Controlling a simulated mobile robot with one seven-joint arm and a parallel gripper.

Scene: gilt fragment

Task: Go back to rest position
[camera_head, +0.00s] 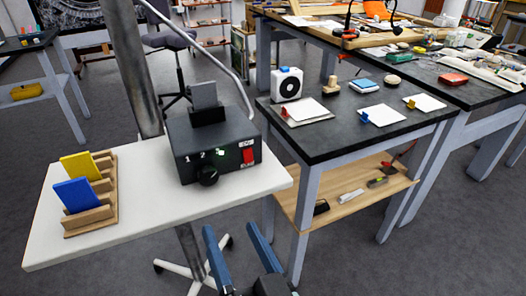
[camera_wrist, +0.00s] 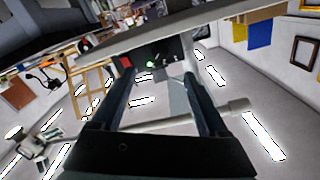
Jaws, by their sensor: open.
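My gripper (camera_head: 230,228) is open, with two blue fingers apart and nothing between them. In the head view it is at the bottom middle, just off the front edge of the white table (camera_head: 140,220). The wrist view looks upside down; the gripper (camera_wrist: 156,77) shows there with both fingers pointing toward the table. A black box (camera_head: 212,145) with a knob, a red switch and a green light stands on the table, a dark card upright in its top slot.
A wooden rack (camera_head: 103,205) on the white table's left holds a yellow card (camera_head: 80,167) and a blue card (camera_head: 75,195). A black-topped bench (camera_head: 340,105) with papers and small objects stands to the right. A metal post (camera_head: 132,60) rises behind the table. Grey floor is open at the lower right.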

